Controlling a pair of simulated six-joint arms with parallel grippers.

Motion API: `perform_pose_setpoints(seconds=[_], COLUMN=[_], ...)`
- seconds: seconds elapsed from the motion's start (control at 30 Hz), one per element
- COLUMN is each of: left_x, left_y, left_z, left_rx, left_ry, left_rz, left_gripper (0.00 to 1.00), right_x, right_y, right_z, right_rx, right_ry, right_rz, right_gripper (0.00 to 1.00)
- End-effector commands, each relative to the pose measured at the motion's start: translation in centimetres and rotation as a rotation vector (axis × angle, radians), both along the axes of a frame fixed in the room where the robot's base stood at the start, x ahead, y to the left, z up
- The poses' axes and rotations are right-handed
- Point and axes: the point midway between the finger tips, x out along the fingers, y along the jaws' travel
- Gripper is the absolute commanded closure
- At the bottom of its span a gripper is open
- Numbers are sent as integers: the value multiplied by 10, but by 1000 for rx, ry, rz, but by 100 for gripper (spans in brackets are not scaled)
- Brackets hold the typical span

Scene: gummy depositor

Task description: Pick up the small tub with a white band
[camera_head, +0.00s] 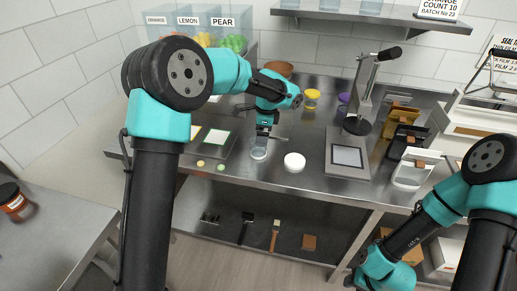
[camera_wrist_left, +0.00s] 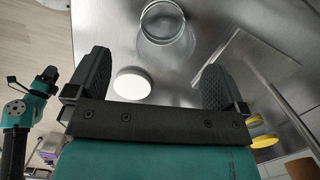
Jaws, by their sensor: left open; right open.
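A small clear round tub (camera_head: 259,150) stands on the steel bench, just below my left gripper (camera_head: 263,130). In the left wrist view the tub (camera_wrist_left: 166,30) lies beyond the fingertips, with a pale rim; I cannot make out a white band for sure. My left gripper (camera_wrist_left: 155,78) is open and empty, its two dark fingers wide apart. A flat white disc (camera_head: 294,162) lies to the tub's right, and in the left wrist view it (camera_wrist_left: 132,84) shows between the fingers. My right gripper (camera_head: 356,281) is low at the bottom right, away from the bench top.
A tray with a pale panel (camera_head: 347,156) and a lever press (camera_head: 365,90) stand to the right. A yellow-topped jar (camera_head: 312,98) is behind. Labelled bins (camera_head: 200,40) stand at the back left.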

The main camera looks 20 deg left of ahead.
Motion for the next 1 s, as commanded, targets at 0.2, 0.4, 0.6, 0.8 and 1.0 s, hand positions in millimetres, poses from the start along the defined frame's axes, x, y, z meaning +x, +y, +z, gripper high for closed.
perform_pose_setpoints(seconds=[0.2, 0.4, 0.6, 0.8, 1.0], left_x=[0, 0, 0, 1, 1], left_y=[2, 2, 4, 10, 13], left_z=[-20, -20, -24, -48, -69], left_rx=[0, -1, 0, 0, 0], left_ry=[-1, -1, 0, 3, 0], left_rz=[-1, -1, 0, 0, 0], left_gripper=[1, 1, 1, 1, 1], right_x=[0, 0, 0, 0, 0], right_y=[0, 0, 0, 0, 0], right_z=[0, 0, 0, 0, 0], right_rx=[0, 0, 0, 0, 0], right_ry=[0, 0, 0, 0, 0], right_rz=[0, 0, 0, 0, 0], right_gripper=[57, 57, 57, 57, 57])
